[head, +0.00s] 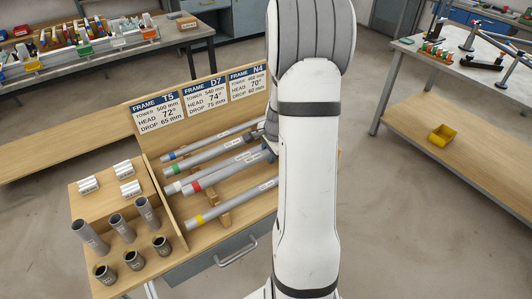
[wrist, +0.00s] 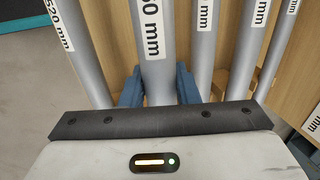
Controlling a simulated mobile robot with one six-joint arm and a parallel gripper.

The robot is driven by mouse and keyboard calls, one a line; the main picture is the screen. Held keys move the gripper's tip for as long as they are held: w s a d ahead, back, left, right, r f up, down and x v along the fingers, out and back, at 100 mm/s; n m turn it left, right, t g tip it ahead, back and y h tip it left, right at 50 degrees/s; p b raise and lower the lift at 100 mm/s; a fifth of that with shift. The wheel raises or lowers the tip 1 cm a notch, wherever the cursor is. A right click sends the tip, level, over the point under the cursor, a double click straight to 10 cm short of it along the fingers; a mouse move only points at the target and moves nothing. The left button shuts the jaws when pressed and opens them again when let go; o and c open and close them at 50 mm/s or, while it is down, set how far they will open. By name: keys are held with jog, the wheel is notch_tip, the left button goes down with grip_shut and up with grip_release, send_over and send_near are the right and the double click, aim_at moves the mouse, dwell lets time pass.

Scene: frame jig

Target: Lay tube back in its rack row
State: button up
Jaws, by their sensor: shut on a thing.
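My gripper (wrist: 158,92) has its two blue fingers on either side of a grey tube (wrist: 152,50) with a white label ending in "0 mm", and is shut on it. In the head view my arm hides most of the gripper at the tubes' right ends. The held tube appears to be the red-banded one (head: 223,174), lying along the rack between its neighbours. Whether it rests on the supports or is slightly raised, I cannot tell. The wooden rack (head: 152,185) also holds blue-banded (head: 205,144), green-banded (head: 205,157) and yellow-banded (head: 238,204) tubes.
A sign board (head: 155,113) stands behind the rack. Short upright tubes (head: 148,213) and white blocks (head: 127,171) occupy its left part. In the wrist view, a tube labelled 520 mm (wrist: 75,60) is close on the left and several tubes are on the right.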

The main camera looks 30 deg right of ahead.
jog(key=shift+f+b, duration=1.6)
jog(key=shift+f, duration=0.55)
jog(key=shift+f, duration=0.25)
jog(key=o, duration=1.1)
jog(key=shift+c, duration=0.2)
jog(key=v, duration=0.8)
jog(key=s+a+r+n, duration=0.3)
jog(key=a+r+n, duration=0.1)
jog(key=a, duration=0.3)
jog(key=s+a+r+n, duration=0.3)
jog(key=a+r+n, duration=0.1)
jog(key=a+n, duration=0.15)
jog(key=s+a+r+n, duration=0.2)
jog(key=s+a+n, duration=0.6)
jog(key=s, duration=0.3)
jog(key=shift+s+a+r, duration=0.2)
jog(key=shift+a+r, duration=0.15)
